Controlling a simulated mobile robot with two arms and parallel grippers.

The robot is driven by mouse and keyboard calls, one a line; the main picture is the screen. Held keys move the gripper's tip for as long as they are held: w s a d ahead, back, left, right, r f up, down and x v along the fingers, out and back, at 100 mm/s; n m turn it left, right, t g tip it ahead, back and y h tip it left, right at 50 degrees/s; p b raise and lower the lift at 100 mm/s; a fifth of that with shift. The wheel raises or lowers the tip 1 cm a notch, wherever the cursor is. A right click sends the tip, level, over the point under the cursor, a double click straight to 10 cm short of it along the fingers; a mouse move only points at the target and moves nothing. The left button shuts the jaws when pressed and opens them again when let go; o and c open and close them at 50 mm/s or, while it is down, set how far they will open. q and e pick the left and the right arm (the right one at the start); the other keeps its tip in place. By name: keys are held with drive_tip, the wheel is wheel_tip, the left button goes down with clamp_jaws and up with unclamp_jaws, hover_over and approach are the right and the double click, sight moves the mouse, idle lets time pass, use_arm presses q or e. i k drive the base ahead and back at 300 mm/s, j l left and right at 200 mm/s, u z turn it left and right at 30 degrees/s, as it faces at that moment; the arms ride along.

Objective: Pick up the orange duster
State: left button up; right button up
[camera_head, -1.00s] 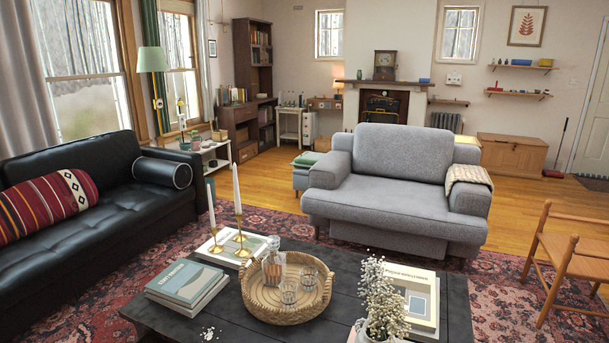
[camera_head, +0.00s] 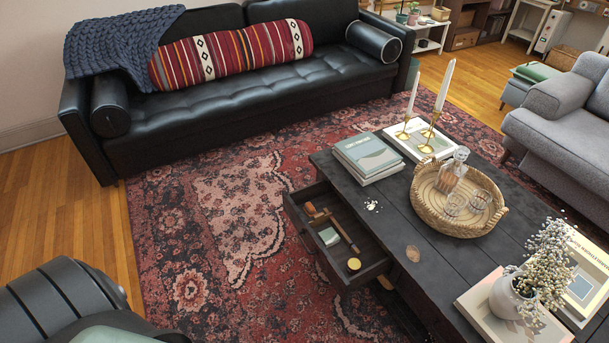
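I cannot make out an orange duster with certainty in this view. An open drawer (camera_head: 372,271) sticks out from the left side of the dark coffee table (camera_head: 395,215). In it lie a long brown-handled item (camera_head: 346,233), a small orange-brown piece (camera_head: 312,211) at its far end, a small grey-green box (camera_head: 329,237) and a round yellow item (camera_head: 354,264). I cannot tell whether the brown pieces are one thing. Neither of my grippers is in view.
A black sofa (camera_head: 215,125) stands behind the patterned rug (camera_head: 215,220). The table holds books (camera_head: 368,158), candlesticks (camera_head: 428,142), a woven tray (camera_head: 449,224) and a flower vase (camera_head: 510,297). A dark ribbed piece (camera_head: 60,300) fills the lower left. The rug left of the drawer is clear.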

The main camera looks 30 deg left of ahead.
sight(310, 208)
drive_tip(key=u, duration=0.95)
